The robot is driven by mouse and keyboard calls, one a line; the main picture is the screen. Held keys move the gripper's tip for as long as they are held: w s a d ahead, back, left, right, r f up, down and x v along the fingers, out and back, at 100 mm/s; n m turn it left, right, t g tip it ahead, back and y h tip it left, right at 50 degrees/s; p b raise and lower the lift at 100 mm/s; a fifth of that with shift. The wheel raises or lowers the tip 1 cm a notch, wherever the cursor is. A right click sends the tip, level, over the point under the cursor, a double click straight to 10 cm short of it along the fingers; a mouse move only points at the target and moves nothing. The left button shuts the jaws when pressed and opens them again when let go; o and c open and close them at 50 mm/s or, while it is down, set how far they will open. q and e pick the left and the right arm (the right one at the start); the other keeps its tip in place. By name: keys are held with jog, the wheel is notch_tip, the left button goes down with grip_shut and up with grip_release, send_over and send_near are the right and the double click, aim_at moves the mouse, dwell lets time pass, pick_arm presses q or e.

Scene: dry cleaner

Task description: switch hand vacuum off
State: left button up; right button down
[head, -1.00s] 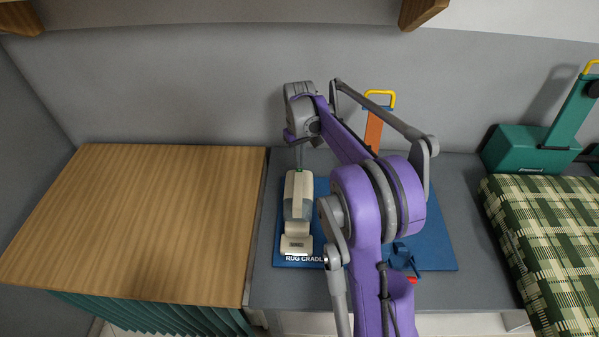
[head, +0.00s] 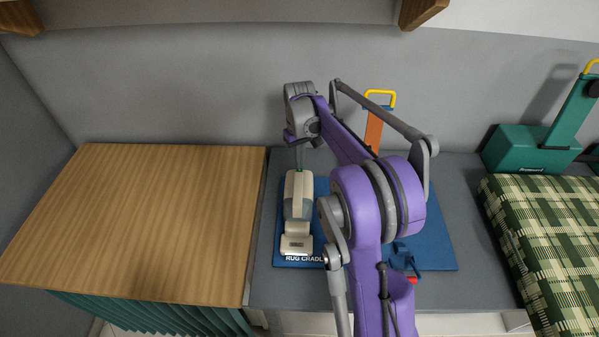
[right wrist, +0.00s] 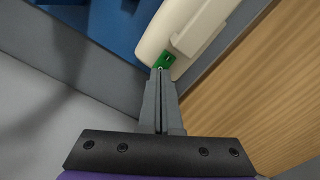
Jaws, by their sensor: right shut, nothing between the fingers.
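The cream and grey hand vacuum (head: 298,205) lies on the blue rug cradle mat (head: 432,240), along the mat's left side. In the right wrist view the cream end of the vacuum (right wrist: 188,22) shows with a green switch (right wrist: 163,60) on it. My right gripper (right wrist: 160,72) is shut and empty, its fingertips at the near edge of the green switch. They look to be touching it or very close. In the head view my right gripper (head: 299,165) is at the vacuum's far end, mostly hidden by its wrist. My left gripper is out of view.
A wooden board surface (head: 140,220) lies to the left. An orange tool with a yellow handle (head: 374,130) stands behind my arm. A green machine (head: 530,150) and green plaid cloth (head: 550,240) are at the right. The grey wall (head: 190,90) is close behind.

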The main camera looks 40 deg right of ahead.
aim_at(299, 170)
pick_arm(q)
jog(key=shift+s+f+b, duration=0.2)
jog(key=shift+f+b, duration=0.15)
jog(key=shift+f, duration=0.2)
pick_arm(e)
jog(key=shift+f, duration=0.8)
jog(key=shift+r, duration=0.1)
jog(key=shift+r+p, duration=1.65)
jog(key=shift+r, duration=1.8)
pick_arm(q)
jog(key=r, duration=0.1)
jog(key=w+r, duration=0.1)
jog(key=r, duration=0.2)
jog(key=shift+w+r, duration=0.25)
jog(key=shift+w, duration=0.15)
pick_arm(e)
jog(key=shift+a, duration=0.1)
jog(key=s+a+r+t, duration=0.25)
jog(key=s+a, duration=0.25)
jog(key=a, duration=0.4)
jog(key=s+a+f+n+t, duration=0.1)
jog(key=s+a+f, duration=0.1)
jog(key=s+a, duration=0.5)
jog(key=s+a+f+n+t, duration=0.1)
jog(key=s+a+f+t, duration=0.1)
jog(key=s+a, duration=0.4)
jog(key=s+f, duration=0.1)
jog(key=s, duration=0.3)
jog(key=shift+a, duration=0.4)
